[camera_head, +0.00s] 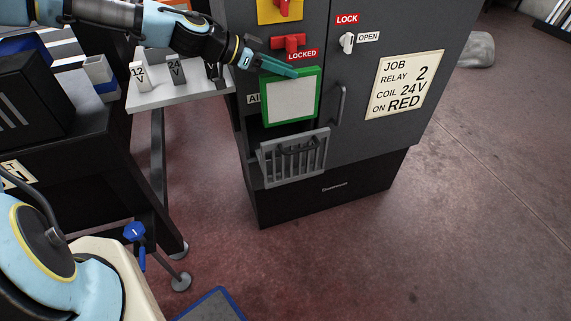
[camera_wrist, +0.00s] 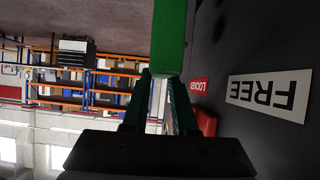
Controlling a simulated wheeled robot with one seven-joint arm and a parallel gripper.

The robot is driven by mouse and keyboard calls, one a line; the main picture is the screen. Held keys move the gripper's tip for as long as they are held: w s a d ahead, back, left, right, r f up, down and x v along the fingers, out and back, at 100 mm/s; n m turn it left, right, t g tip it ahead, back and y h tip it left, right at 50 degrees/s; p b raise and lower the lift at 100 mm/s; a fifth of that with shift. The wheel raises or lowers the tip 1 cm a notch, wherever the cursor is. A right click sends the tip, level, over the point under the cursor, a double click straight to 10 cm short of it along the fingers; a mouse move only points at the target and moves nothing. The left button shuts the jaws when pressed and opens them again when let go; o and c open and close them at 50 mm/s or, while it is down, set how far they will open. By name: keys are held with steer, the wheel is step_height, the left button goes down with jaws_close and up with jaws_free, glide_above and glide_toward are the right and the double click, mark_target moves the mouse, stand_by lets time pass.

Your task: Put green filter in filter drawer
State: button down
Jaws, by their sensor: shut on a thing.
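The green filter (camera_head: 290,97) is a square green frame with a pale panel, held upright in front of the dark cabinet. My gripper (camera_head: 287,70) is shut on its top edge. In the wrist view the green filter (camera_wrist: 169,38) shows as a green bar between the fingers of my gripper (camera_wrist: 162,78). The filter drawer (camera_head: 294,158) is a grey slatted front tilted out from the cabinet, below the filter. The filter's lower edge is above the drawer opening; whether it touches anything there I cannot tell.
The cabinet (camera_head: 378,150) carries a red handle (camera_head: 289,42) marked LOCKED, a white switch (camera_head: 347,41) by OPEN, a door handle (camera_head: 340,104) and a job sign (camera_head: 404,84). A white side table (camera_head: 185,97) with relays stands left.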

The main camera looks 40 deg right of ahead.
mark_target(284, 101)
step_height(284, 101, down, 9)
steer(key=b, duration=0.8)
steer(key=shift+w+f+b, duration=0.1)
steer(key=shift+b, duration=0.2)
step_height(284, 101, down, 10)
steer(key=shift+p, duration=0.45)
steer(key=c, duration=0.7)
jaws_free()
steer(key=p+v, duration=0.2)
steer(key=v, duration=1)
